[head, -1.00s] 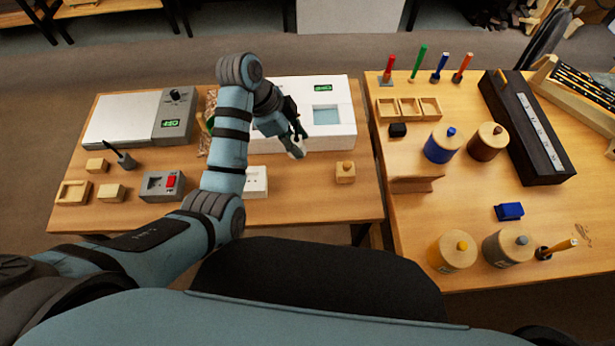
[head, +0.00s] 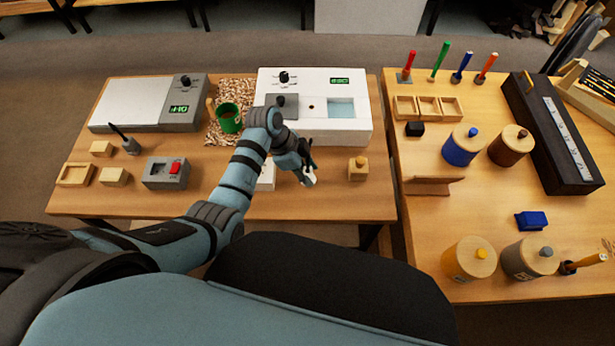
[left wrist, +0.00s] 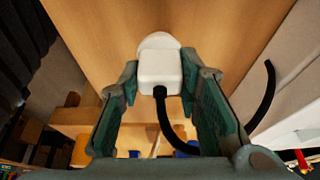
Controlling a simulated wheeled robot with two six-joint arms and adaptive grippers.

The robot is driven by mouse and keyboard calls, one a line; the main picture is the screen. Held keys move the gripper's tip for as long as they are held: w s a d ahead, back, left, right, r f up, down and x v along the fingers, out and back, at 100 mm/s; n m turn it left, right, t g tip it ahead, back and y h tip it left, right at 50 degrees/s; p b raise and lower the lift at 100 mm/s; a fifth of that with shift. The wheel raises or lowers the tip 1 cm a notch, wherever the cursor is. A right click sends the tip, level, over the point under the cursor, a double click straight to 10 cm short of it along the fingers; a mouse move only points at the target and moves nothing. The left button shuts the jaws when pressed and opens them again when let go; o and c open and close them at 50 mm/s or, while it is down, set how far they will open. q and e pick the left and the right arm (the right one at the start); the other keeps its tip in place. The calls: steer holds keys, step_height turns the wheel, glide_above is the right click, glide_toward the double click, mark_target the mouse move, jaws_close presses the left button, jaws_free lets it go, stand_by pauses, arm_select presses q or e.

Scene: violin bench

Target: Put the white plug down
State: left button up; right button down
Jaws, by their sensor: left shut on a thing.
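The white plug (left wrist: 160,68) sits between the fingertips of my left gripper (left wrist: 163,85), which is shut on it in the left wrist view. A black cord runs from the plug down between the fingers. In the head view my left gripper (head: 305,168) is over the front of the left table, and a small white part of the plug (head: 309,177) shows at its tips. Bare wood lies beyond the plug in the wrist view; I cannot tell whether the plug touches it. My right gripper is not in view.
A white box (head: 267,176) is partly hidden behind my left arm. A wooden block with a knob (head: 358,168) stands just right of the gripper. A large white machine (head: 350,125) stands behind it. The table front (head: 325,206) is clear. A gap separates the two tables.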

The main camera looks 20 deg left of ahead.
arm_select(q)
steer(key=shift+f+p, duration=0.1)
steer(key=shift+p, duration=0.2)
jaws_close()
steer(key=shift+f, duration=0.15)
steer(key=o, duration=1.2)
jaws_free()
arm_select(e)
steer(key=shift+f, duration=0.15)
arm_select(q)
steer(key=shift+r, duration=0.55)
steer(key=p+v, duration=0.2)
steer(key=v, duration=0.9)
steer(key=shift+s+a+r, duration=0.1)
steer(key=shift+a, duration=0.15)
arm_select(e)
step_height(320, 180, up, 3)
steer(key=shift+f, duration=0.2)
